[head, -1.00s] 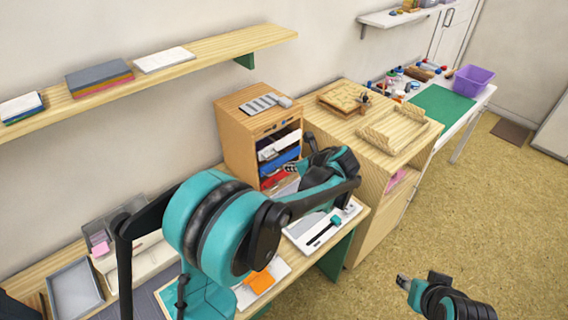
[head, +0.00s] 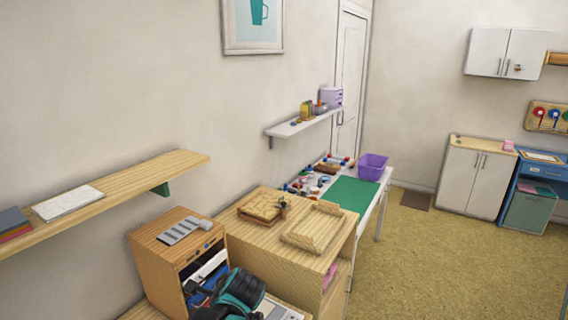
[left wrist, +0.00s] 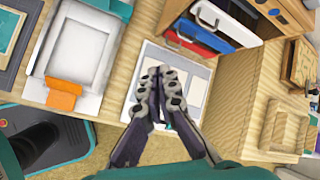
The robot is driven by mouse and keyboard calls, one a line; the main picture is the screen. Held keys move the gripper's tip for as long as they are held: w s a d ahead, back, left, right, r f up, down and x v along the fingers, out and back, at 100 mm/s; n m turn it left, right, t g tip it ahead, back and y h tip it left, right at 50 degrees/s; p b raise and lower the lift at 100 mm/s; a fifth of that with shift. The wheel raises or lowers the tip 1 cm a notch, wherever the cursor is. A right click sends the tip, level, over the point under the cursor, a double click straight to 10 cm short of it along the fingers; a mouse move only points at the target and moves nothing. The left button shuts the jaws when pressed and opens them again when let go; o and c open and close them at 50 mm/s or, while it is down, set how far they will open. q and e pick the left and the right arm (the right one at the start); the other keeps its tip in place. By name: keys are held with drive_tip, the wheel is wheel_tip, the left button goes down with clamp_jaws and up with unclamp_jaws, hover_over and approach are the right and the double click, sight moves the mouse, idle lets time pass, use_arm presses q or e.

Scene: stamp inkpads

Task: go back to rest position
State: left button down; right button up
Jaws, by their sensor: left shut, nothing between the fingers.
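My left gripper (left wrist: 160,95) shows in the left wrist view with its two fingers together and nothing between them. It is over a white tray-like board (left wrist: 198,85) on the wooden desk, below the wooden organizer with coloured drawers. In the head view only part of my left arm (head: 238,292) shows at the bottom edge, in front of the wooden organizer (head: 160,248); its fingertips are hidden or out of frame there. My right gripper is not in the current views.
A white tray with an orange piece (left wrist: 62,95) lies left of my left gripper. A wooden cabinet (head: 262,255) carries wooden trays (head: 312,228). Beyond stands a white table with a green mat (head: 348,194) and purple basket (head: 372,167). The floor (head: 430,260) at right is clear.

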use_arm(q)
drive_tip(key=s+f+n+t+h, duration=0.2)
drive_tip(key=s+n+h, duration=0.3)
drive_tip(key=s+n, duration=1)
drive_tip(key=shift+s+d+f+n, duration=0.3)
drive_tip(key=shift+s+d+n, duration=0.15)
drive_tip(key=shift+n, duration=0.55)
